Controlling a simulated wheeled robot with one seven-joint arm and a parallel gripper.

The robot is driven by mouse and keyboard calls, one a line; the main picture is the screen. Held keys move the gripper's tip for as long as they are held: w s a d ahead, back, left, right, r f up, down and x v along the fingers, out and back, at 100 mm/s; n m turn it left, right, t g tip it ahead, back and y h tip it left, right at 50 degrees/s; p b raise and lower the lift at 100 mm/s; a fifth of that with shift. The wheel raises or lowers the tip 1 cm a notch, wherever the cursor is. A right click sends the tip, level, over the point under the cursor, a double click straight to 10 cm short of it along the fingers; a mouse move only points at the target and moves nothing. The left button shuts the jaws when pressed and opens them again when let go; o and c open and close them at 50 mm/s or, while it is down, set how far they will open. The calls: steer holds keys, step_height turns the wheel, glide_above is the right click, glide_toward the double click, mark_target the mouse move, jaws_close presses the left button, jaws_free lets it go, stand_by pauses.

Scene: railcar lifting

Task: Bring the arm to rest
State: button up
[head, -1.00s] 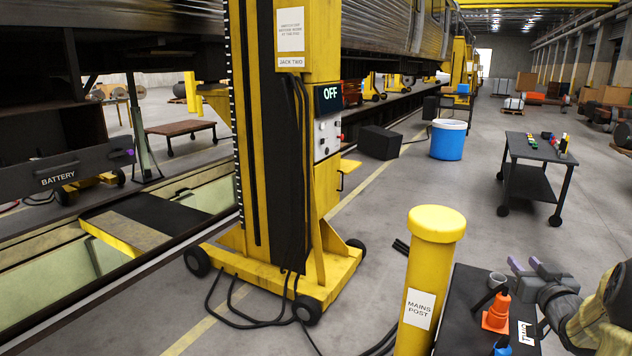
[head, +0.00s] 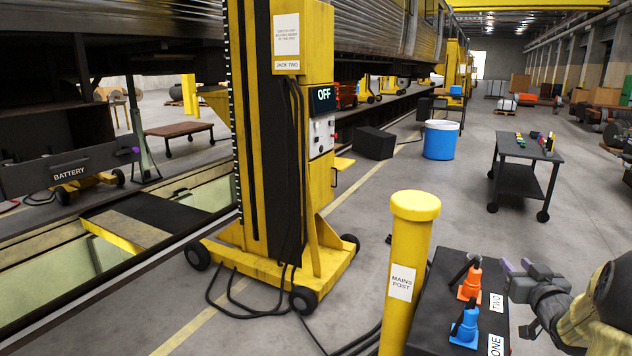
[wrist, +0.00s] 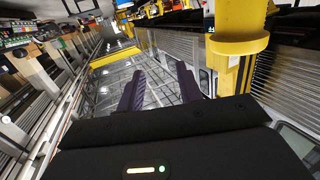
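My gripper (head: 515,265) is at the right of the head view, beside the black bench top (head: 440,300), with my arm reaching in from the right edge. In the wrist view its two purple fingers (wrist: 158,85) stand apart with nothing between them. The gripper holds nothing and looks clear of the plugs. An orange plug (head: 470,284) stands by the label TWO, and a blue plug (head: 465,325) stands nearer, by the label ONE.
The yellow mains post (head: 404,275) stands left of the bench. The yellow jack (head: 318,215), its display reading OFF, stands further left with cables on the floor. A blue bin (head: 440,141) and a dark trolley (head: 526,165) stand behind. Floor between them is open.

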steer(key=a+g, duration=0.1)
steer(key=a, duration=0.1)
steer(key=w+a+f+g+p, duration=0.1)
steer(key=a, duration=0.2)
steer(key=a+g+p, duration=0.1)
steer(key=a, duration=0.1)
steer(key=shift+w+a+f, duration=0.15)
steer(key=shift+a+f, duration=0.1)
steer(key=shift+f, duration=0.15)
steer(key=s+a+f+g+y+p, duration=0.1)
steer(key=s+a+f+g+p, duration=0.1)
steer(key=s+a, duration=0.5)
steer(key=s+a+f+n+g+y+p, duration=0.1)
steer(key=s+a+g, duration=0.4)
steer(key=a, duration=0.5)
steer(key=s+a+f+n+g+y+p, duration=0.1)
steer(key=s+a+f+g+p, duration=0.1)
steer(key=s+a, duration=0.6)
steer(key=shift+s+a+f+g+p, duration=0.35)
steer(key=shift+s+f+g, duration=0.25)
steer(key=shift+g, duration=0.6)
steer(key=shift+r, duration=0.1)
